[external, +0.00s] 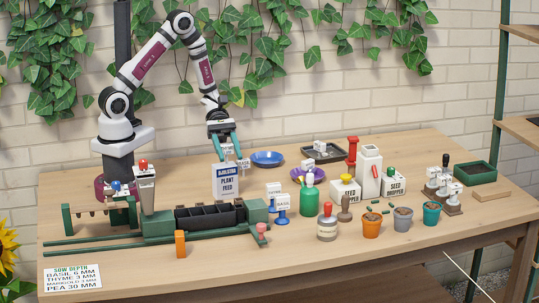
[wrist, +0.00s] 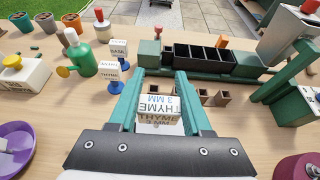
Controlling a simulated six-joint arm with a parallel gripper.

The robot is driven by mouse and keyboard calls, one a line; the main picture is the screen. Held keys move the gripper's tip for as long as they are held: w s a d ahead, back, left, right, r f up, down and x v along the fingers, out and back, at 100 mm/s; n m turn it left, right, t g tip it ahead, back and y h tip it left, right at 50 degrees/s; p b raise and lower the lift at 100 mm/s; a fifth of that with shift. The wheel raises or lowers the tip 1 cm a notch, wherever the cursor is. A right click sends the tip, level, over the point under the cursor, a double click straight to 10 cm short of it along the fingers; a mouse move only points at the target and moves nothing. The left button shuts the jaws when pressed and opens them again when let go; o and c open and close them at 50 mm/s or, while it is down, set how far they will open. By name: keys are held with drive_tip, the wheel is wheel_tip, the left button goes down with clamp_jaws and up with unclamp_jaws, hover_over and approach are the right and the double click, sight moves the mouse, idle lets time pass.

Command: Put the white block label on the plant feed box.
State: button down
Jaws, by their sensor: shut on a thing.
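My gripper (external: 228,150) is shut on a small white block label (wrist: 160,108) that reads "THYME 3 MM" in the wrist view. The block sits between the teal fingers. In the external view the fingers point down at the top of the plant feed box (external: 226,182), a pale upright box with dark lettering. I cannot tell whether the held block touches the box. The box cannot be made out in the wrist view.
A green rack with black compartments (external: 210,217) lies in front. Seed boxes (external: 345,190) stand further right.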

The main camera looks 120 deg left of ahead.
drive_tip(key=shift+f, duration=0.1)
drive_tip(key=shift+f, duration=0.15)
drive_tip(key=shift+c, duration=1.7)
unclamp_jaws()
